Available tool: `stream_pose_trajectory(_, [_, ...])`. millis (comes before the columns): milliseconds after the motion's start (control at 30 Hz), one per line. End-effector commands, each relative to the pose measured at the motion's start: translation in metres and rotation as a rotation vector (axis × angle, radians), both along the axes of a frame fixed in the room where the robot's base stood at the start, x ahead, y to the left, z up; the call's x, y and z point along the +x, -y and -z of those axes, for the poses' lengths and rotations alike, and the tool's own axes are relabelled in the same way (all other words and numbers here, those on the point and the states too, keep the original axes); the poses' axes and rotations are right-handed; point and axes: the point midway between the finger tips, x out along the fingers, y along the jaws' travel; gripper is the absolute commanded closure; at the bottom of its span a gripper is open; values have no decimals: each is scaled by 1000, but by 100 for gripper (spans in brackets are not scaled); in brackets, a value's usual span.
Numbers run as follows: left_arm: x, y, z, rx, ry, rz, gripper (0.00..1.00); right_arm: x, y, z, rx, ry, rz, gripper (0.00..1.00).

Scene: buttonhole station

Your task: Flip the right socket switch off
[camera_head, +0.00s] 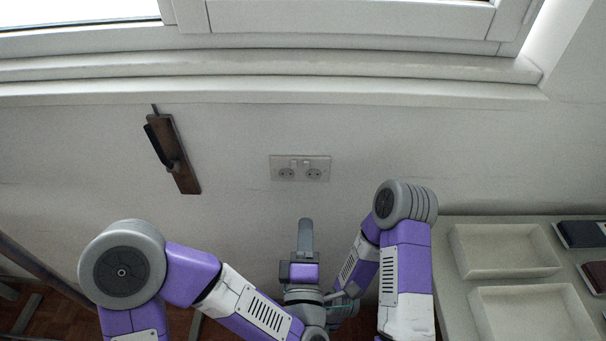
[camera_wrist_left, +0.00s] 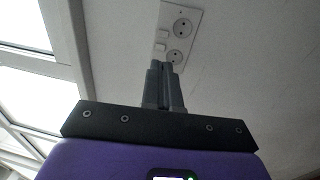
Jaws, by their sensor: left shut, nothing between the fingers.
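In the left wrist view the plate (camera_wrist_left: 192,12) stands at the top, with the right switch (camera_wrist_left: 163,34) above the left switch (camera_wrist_left: 160,47). My left gripper (camera_head: 305,222) is shut and empty, below the plate in the head view. Its fingertips (camera_wrist_left: 165,64) appear just below the left switch. My right gripper cannot be made out.
A brown board with a black handle (camera_head: 185,178) hangs on the wall to the left. A counter with two pale trays (camera_head: 495,272) and dark items (camera_head: 582,234) is at the right. The window sill (camera_head: 270,92) runs above. The wall around the plate is clear.

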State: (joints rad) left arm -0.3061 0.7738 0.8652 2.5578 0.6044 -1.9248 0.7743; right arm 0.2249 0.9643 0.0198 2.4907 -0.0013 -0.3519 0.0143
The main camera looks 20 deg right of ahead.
Motion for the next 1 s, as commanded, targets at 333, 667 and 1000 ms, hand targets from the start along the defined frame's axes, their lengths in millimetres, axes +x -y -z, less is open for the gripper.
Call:
stream_pose_trajectory(333, [5,1,-2,5,-5,0,100,0,0,-10,0,0,0,100])
stream_pose_trajectory(667, [25,6,-6,4,-9,-2,100,0,0,-50,0,0,0,100])
stream_pose_trajectory(1000, [94,25,-10,1,0,-5,100,0,0,-53,0,0,0,100])
